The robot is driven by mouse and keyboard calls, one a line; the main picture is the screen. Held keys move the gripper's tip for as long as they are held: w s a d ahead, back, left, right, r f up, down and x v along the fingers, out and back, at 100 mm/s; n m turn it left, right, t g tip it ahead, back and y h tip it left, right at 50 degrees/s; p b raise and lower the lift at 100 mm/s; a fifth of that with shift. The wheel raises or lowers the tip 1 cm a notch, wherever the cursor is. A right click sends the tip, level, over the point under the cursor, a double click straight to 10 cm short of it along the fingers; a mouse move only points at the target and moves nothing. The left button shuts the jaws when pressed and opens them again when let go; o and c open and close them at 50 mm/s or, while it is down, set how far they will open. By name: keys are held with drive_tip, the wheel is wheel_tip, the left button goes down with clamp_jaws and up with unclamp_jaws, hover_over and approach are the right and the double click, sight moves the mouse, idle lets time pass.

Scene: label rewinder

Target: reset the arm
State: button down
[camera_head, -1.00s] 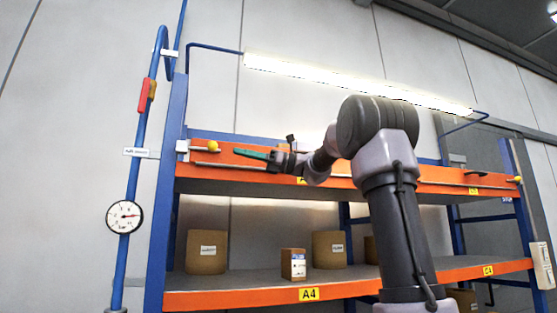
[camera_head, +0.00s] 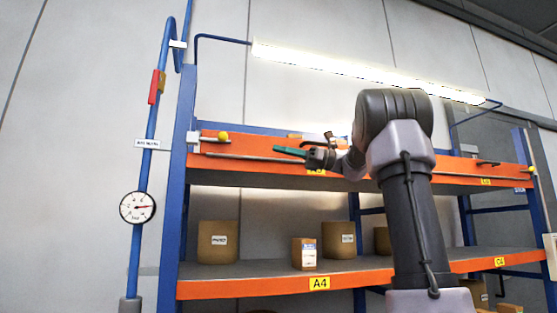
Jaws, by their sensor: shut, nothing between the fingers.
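My arm rises in front of the shelving at the right of the middle, bent at its elbow. My gripper (camera_head: 277,149) points left from the end of the arm, with its greenish fingers in front of the upper orange beam. The fingers look closed together, and nothing shows between them. My wrist is partly hidden behind my elbow and upper arm.
An orange and blue shelf rack (camera_head: 251,287) fills the middle. Brown rolls (camera_head: 218,243) and a small box (camera_head: 304,254) stand on its lower shelf. A lit tube lamp (camera_head: 365,72) hangs above. A blue pipe with a gauge (camera_head: 137,207) runs up the left.

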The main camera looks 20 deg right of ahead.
drive_tip(key=s+a+f+n+h, duration=0.35)
drive_tip(key=s+f, duration=0.25)
drive_tip(key=f, duration=0.3)
drive_tip(key=s+a+f+n+h, duration=0.2)
drive_tip(key=s+a+f+h, duration=0.25)
drive_tip(key=f, duration=0.45)
drive_tip(key=s+d+f+n+t+h, duration=0.1)
drive_tip(key=s+d+f+n+h, duration=0.3)
drive_tip(key=f, duration=0.4)
drive_tip(key=s+d+f+n+t+h, duration=0.2)
drive_tip(key=s+f+n+h, duration=0.3)
drive_tip(key=f, duration=0.4)
drive_tip(key=shift+s+d+f+n+h, duration=0.25)
drive_tip(key=shift+s+d+n, duration=0.55)
drive_tip(key=shift+s, duration=0.4)
